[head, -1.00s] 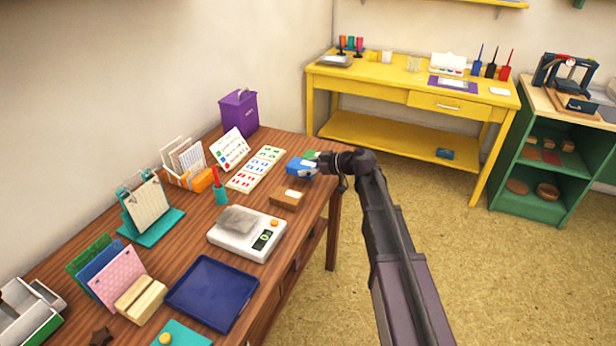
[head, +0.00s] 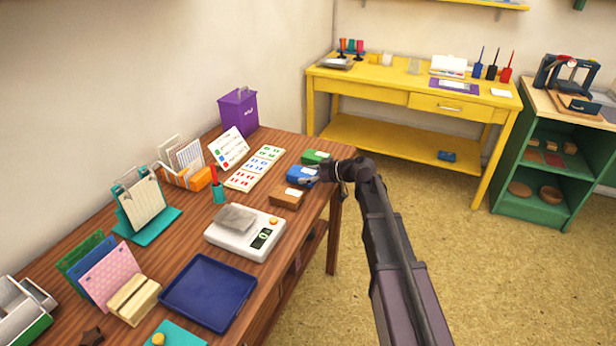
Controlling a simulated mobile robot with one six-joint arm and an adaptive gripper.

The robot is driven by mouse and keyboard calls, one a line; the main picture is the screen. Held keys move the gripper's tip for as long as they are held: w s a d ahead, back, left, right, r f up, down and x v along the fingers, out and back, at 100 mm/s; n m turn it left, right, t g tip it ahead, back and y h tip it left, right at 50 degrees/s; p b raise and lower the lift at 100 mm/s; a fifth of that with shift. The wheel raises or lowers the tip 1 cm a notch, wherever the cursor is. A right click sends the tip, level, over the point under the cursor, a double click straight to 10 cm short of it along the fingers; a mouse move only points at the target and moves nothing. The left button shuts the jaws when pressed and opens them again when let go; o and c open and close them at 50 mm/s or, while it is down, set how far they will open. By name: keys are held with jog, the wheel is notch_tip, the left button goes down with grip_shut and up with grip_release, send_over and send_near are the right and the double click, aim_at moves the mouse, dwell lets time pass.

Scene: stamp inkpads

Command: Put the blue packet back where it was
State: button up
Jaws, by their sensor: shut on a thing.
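The blue packet (head: 300,174) has a white label on top and is at the far right part of the brown wooden table (head: 185,225). It sits between a green packet (head: 316,157) behind it and a brown packet (head: 287,197) in front of it. My gripper (head: 309,180) reaches in from the right and is shut on the blue packet. The fingers are small in view and partly merge with the packet. I cannot tell whether the packet rests on the table or hangs just above it.
A card with coloured marks (head: 254,167) lies left of the packets. A red pen in a teal holder (head: 219,192) stands close by.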

jog(key=shift+f, duration=0.2)
jog(key=o, duration=1)
jog(key=shift+r, duration=0.1)
jog(key=shift+o, duration=0.2)
jog(key=shift+r, duration=0.15)
jog(key=shift+s+d+r, duration=0.1)
jog(key=shift+d+r, duration=0.05)
jog(key=shift+d, duration=0.1)
jog(key=p+v, duration=0.4)
jog(key=v, duration=0.7)
jog(key=shift+d+p, duration=0.2)
jog(key=shift+p, duration=0.1)
jog(key=shift+s, duration=0.1)
